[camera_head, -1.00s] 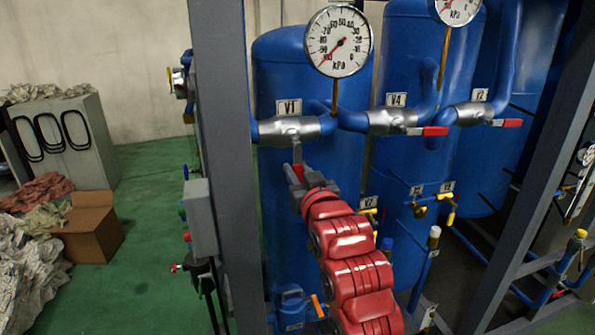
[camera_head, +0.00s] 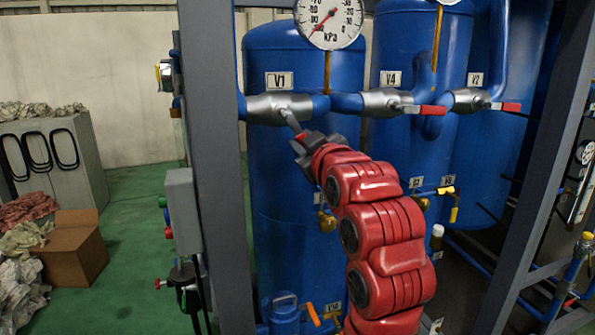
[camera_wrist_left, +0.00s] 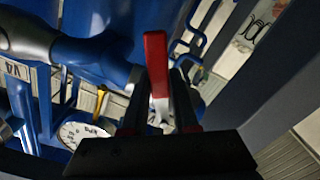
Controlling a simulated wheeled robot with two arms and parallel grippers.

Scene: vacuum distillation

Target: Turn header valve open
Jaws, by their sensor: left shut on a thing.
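The V1 header valve (camera_head: 268,107) is a silver body on the blue pipe at the upper left of the rack, below the V1 label (camera_head: 279,81). Its lever slants down and to the right, and its red grip is mostly hidden by my gripper in the head view. My left gripper (camera_head: 301,141) is shut on this red lever (camera_wrist_left: 156,62). In the wrist view the lever sticks up between the fingers (camera_wrist_left: 158,112). My right gripper is not in view.
A pressure gauge (camera_head: 329,18) stands above the pipe. Valves V4 (camera_head: 383,101) and V2 (camera_head: 468,99) have red levers pointing right. A grey upright post (camera_head: 212,150) is close on the left. Blue tanks (camera_head: 277,190) stand behind.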

